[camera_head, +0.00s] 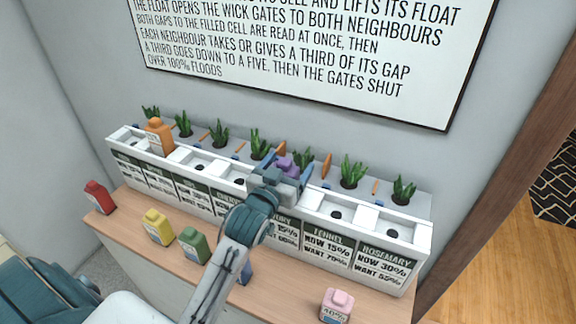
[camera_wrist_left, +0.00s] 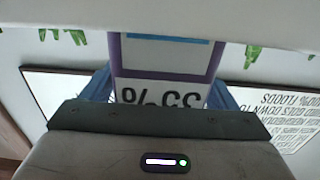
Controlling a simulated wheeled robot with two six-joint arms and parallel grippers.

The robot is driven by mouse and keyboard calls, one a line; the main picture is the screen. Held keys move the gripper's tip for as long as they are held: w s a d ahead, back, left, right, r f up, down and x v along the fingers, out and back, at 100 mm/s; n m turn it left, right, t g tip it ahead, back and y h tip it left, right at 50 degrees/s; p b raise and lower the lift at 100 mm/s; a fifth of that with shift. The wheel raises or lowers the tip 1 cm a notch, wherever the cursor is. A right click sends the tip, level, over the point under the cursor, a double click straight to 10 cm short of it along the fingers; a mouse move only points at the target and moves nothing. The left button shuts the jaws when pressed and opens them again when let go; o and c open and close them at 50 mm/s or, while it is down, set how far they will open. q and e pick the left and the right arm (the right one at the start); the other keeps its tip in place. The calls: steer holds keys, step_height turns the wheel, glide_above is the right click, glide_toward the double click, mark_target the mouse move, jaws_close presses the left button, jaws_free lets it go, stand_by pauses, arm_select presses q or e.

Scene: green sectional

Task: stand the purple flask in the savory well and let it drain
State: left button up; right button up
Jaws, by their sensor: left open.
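The purple flask (camera_head: 286,164) is upright in the row of wells, between the fingers of my left gripper (camera_head: 280,178). The gripper is open around it. In the left wrist view the flask (camera_wrist_left: 165,55) shows a purple-edged label, with the blue fingers (camera_wrist_left: 222,95) on either side. The savory panel (camera_head: 284,230), partly covered by my arm and reading "ORY" and 15%, is below the flask. The gripper hides the flask's base and the well's opening, so I cannot tell how fully it is seated. My right gripper is not in view.
The white planter (camera_head: 420,235) has green plants behind it. An orange flask (camera_head: 158,137) stands in a left well. Red (camera_head: 99,198), yellow (camera_head: 158,227), green (camera_head: 193,246), blue (camera_head: 246,273) and pink (camera_head: 336,306) flasks stand along the wooden counter. A sign (camera_head: 300,45) hangs above.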

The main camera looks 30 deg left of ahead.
arm_select(q)
steer(key=shift+r, duration=0.1)
steer(key=shift+r, duration=0.25)
steer(key=s+b, duration=0.1)
steer(key=s, duration=1.1)
steer(key=shift+d, duration=0.35)
steer(key=shift+s+f, duration=0.1)
steer(key=shift+f, duration=0.05)
